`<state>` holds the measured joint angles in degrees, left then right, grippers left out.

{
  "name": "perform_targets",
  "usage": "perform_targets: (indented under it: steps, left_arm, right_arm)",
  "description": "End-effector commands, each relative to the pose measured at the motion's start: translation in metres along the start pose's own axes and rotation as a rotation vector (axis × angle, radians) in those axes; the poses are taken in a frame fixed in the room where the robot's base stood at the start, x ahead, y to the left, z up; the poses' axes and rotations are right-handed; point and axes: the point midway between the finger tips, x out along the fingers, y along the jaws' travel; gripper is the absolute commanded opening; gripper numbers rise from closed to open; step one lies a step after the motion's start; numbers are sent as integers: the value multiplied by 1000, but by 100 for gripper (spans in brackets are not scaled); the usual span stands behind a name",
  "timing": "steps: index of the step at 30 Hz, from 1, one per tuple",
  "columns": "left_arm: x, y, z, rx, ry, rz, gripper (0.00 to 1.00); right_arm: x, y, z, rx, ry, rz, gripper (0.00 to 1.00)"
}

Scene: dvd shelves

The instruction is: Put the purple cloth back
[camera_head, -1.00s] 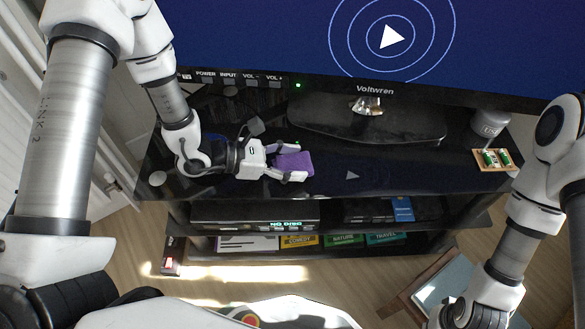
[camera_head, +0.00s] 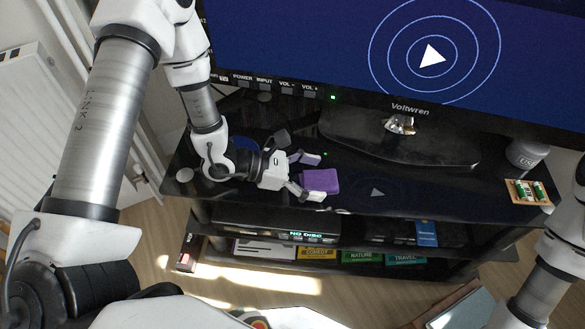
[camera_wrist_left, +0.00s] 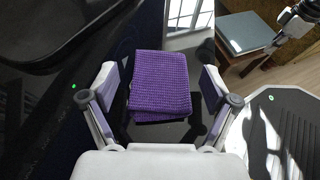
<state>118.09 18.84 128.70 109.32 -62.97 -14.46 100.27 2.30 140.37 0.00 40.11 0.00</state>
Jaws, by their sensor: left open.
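The purple cloth (camera_head: 321,181) is a small folded square lying on the black glossy top of the TV stand (camera_head: 352,206). In the left wrist view the cloth (camera_wrist_left: 163,85) lies between the spread fingers of the left gripper (camera_wrist_left: 166,92), with a gap on both sides. My right arm shows at the right edge of the head view, but its gripper is out of frame.
The TV (camera_head: 400,60) stands behind on its base (camera_head: 400,140). A grey cup (camera_head: 527,153) and a small tray with batteries (camera_head: 528,192) are at the right end. Shelves below hold a player (camera_head: 276,229) and several DVD cases (camera_head: 361,257). The stand's top right of the cloth is mostly clear.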

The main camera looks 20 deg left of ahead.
Motion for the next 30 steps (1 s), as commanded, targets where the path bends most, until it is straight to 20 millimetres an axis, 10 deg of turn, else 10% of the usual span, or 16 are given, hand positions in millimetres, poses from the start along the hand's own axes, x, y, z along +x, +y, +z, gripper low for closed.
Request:
perform_targets:
  steps: [15, 30]
  left_arm:
    - [-100, 1, 5, -2, -6, 4, 87]
    - [-108, -1, -1, 1, 1, -3, 87]
  right_arm:
    - [-45, 0, 0, 0, 0, 0, 0]
    - [-48, 0, 0, 0, 0, 0, 0]
